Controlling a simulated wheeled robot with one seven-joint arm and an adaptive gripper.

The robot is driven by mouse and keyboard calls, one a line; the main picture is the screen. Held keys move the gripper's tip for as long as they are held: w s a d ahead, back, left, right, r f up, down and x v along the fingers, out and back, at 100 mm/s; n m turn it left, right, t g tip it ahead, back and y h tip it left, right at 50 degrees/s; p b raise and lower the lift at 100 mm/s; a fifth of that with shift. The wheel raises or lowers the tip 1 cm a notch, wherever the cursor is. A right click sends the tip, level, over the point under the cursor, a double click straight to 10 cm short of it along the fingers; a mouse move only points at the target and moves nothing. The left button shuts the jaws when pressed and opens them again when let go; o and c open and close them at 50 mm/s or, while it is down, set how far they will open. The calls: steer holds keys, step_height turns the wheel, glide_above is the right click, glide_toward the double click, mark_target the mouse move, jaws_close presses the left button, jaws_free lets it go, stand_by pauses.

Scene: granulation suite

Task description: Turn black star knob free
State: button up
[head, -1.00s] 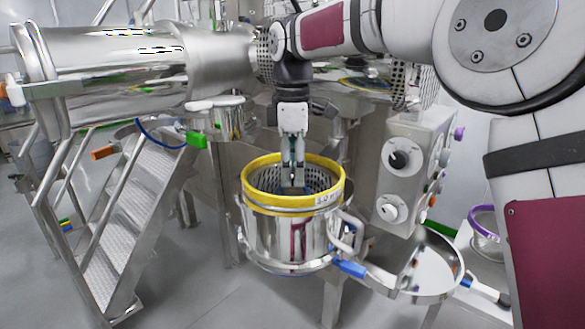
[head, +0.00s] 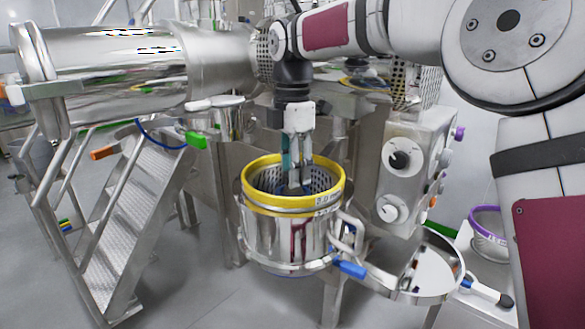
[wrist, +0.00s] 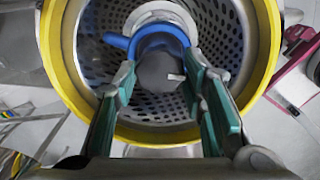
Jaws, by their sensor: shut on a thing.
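The black star knob (wrist: 157,72) shows in the wrist view as a dark grey, rounded piece inside a perforated steel basket (wrist: 225,30). A blue ring with a short blue arm lies just behind it. My gripper (wrist: 160,66) has its two green-padded fingers on either side of the knob, shut on it. In the head view my gripper (head: 297,186) points straight down into the yellow-rimmed vessel (head: 292,206). There the vessel wall and my fingers hide the knob.
A steel cabinet with dials (head: 408,170) stands close right of the vessel. A round steel lid (head: 435,265) hangs out at the lower right, by a blue-handled clamp (head: 349,268). Steel steps (head: 140,215) stand at left. The yellow rim closely surrounds my fingers.

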steer(key=o, duration=1.2)
steer(key=shift+c, duration=0.2)
step_height(320, 180, up, 12)
